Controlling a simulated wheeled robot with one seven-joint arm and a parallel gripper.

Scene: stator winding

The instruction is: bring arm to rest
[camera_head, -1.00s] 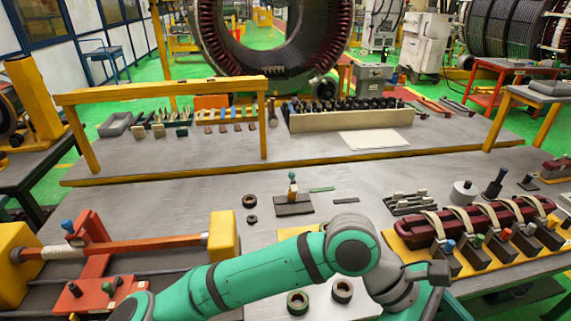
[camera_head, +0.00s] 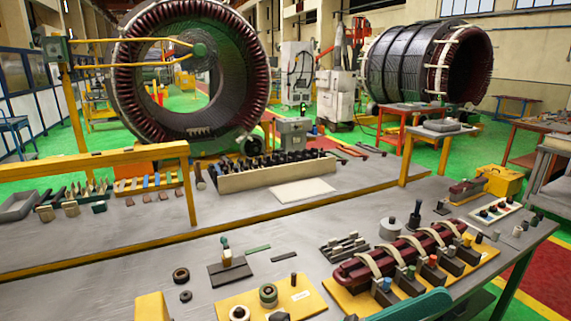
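Only a teal piece of my arm (camera_head: 418,306) shows, at the bottom edge right of centre, in front of the coil fixture. The rest of my arm is outside the view. My gripper is not in view, so I cannot see whether it is open, shut or holding anything.
The workbench (camera_head: 140,270) fills the foreground. A dark red coil (camera_head: 400,255) lies strapped on a yellow base near the arm. A yellow plate (camera_head: 318,300) holds several rings and a peg. A long rack (camera_head: 275,172) stands farther back. A large stator (camera_head: 125,85) stands behind.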

